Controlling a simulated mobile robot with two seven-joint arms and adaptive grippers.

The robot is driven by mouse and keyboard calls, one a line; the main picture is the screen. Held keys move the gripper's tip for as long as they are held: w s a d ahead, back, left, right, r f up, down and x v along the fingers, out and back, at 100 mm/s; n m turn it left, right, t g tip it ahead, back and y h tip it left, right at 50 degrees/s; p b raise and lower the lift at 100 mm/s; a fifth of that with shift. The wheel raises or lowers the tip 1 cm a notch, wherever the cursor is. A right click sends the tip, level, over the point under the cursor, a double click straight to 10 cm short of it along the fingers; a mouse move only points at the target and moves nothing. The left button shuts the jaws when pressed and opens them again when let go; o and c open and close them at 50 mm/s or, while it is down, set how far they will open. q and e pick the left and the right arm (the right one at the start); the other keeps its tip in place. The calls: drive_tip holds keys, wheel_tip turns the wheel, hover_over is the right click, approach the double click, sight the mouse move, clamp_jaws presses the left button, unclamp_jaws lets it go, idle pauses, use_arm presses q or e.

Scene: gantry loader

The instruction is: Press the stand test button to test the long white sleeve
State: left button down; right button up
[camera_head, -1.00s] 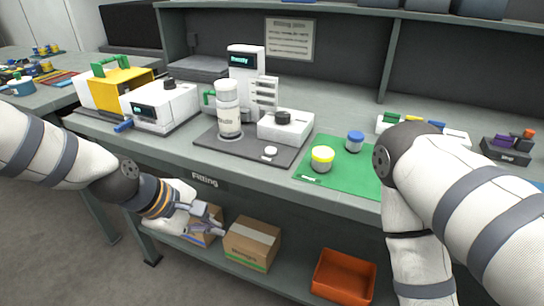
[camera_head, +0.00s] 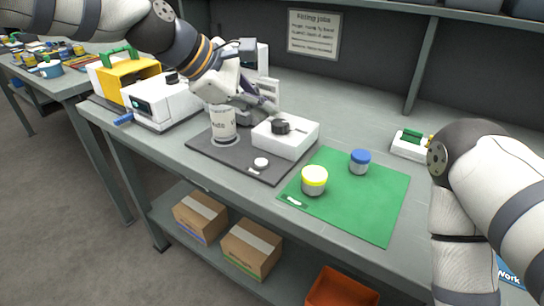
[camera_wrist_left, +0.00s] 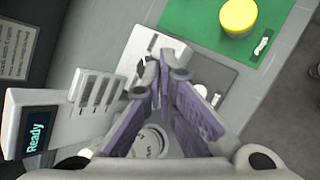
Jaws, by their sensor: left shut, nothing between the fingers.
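The long white sleeve (camera_head: 222,124), a white cylinder with a label, stands upright on the dark base plate (camera_head: 204,148) of the test stand. Its round top shows between my fingers in the wrist view (camera_wrist_left: 153,140). A round white button (camera_head: 261,162) sits on the plate's front part, and it is partly visible in the wrist view (camera_wrist_left: 201,90). The stand's display column (camera_wrist_left: 35,125) reads "Ready". My left gripper (camera_head: 266,106) is shut and empty, above and behind the sleeve, near the white box with a black knob (camera_head: 287,137). My right gripper is out of view.
A green mat (camera_head: 365,204) to the right holds a yellow-lidded jar (camera_head: 314,180) and a blue-lidded jar (camera_head: 360,161). A white machine (camera_head: 163,103) stands to the left. Cardboard boxes (camera_head: 251,247) lie on the lower shelf. My right arm covers the bench's right end.

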use_arm(q)
drive_tip(key=shift+s+a, duration=0.1)
drive_tip(key=shift+a, duration=0.1)
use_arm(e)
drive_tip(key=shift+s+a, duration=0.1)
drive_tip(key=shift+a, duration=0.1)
use_arm(q)
drive_tip(key=b, duration=0.2)
hover_over(262, 164)
wheel_tip(262, 164, down, 7)
drive_tip(key=shift+f, duration=0.9)
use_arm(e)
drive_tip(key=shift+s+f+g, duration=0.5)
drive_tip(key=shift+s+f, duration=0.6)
use_arm(q)
drive_tip(key=shift+f, duration=0.4)
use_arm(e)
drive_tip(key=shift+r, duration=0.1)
use_arm(q)
drive_tip(key=shift+f, duration=0.45)
drive_tip(key=shift+r+p, duration=0.5)
drive_tip(key=shift+r, duration=0.35)
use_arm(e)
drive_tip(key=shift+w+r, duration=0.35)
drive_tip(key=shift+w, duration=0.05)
